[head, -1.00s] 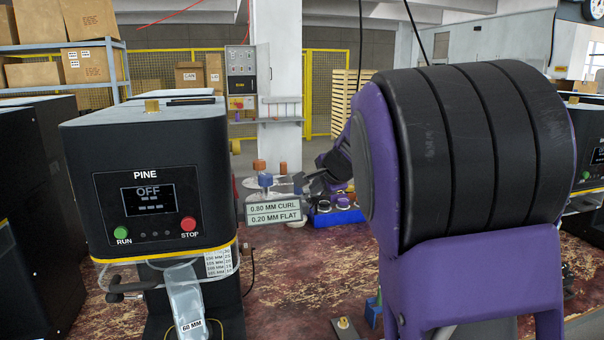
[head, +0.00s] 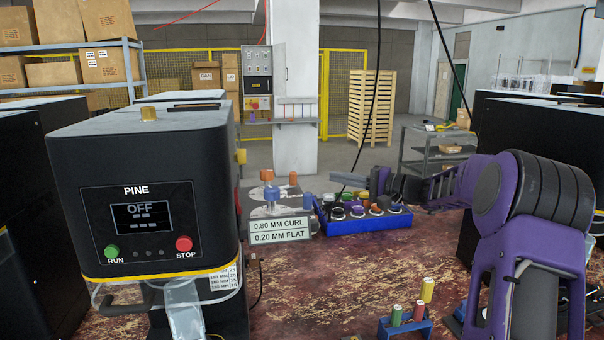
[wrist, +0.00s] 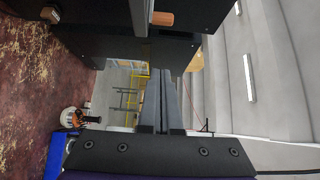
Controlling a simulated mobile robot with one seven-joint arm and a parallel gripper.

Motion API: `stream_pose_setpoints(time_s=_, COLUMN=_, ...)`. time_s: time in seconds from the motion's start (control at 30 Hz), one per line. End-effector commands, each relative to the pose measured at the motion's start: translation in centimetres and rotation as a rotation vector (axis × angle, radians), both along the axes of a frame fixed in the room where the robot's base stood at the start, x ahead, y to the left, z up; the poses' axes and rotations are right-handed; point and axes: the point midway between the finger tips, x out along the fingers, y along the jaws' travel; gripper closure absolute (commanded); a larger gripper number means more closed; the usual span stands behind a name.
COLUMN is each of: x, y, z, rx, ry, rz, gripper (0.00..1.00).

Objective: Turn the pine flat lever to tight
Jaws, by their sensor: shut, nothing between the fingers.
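The pine machine (head: 140,190) is a black box at the left of the head view, with PINE over a display reading OFF. A small brass part (head: 240,156) juts from its right side, and a brass knob (head: 149,114) stands on top. I cannot tell which part is the flat lever, nor its setting. My gripper (head: 350,182) is past the machine's right side, above the blue tray, apart from the machine. In the wrist view my gripper (wrist: 158,72) is shut and empty, pointing between dark machine bodies. A copper-coloured knob (wrist: 162,19) shows there on a dark face.
A blue tray (head: 362,226) of spools and a sign (head: 278,229) reading 0.80 MM CURL, 0.20 MM FLAT stand right of the machine. A blue rack (head: 405,328) with coloured pegs is in front. The worn red bench (head: 330,285) is clear between them.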

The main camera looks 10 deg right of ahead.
Motion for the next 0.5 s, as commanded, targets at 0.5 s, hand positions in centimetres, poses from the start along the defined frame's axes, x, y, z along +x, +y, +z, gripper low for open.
stream_pose_setpoints(time_s=0.5, x=5.5, y=6.1, z=0.3, rx=0.008, ry=-0.007, rz=0.004, gripper=1.00)
